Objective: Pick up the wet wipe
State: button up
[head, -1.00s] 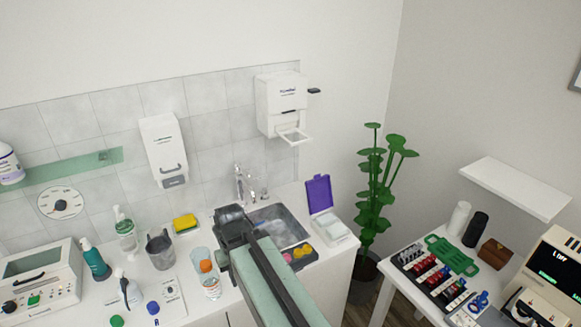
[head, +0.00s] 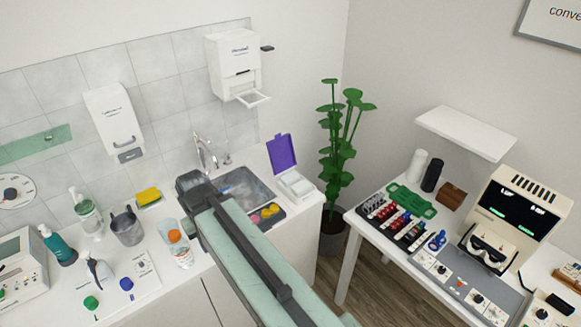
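In the head view, a white box (head: 299,190) with its purple lid (head: 282,153) standing open sits on the counter just right of the sink. It looks like the wet wipe box. A pale patch shows on its top, but I cannot make out a single wipe. My arm reaches up from the bottom of the picture over the counter. Its dark end, my gripper (head: 192,186), is over the left edge of the sink, left of the box and apart from it. The fingers are not clear enough to tell open from shut.
The sink (head: 244,188) has a tap (head: 204,152) behind it. A dark tray (head: 265,215) with small coloured balls lies in front. A plant (head: 338,150) and an equipment table (head: 375,248) are right.

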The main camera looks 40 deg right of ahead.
aim_at(300, 189)
jog(key=k, duration=1.25)
jog(key=u, duration=0.3)
jog(key=i, duration=0.55)
jog(key=u, duration=0.35)
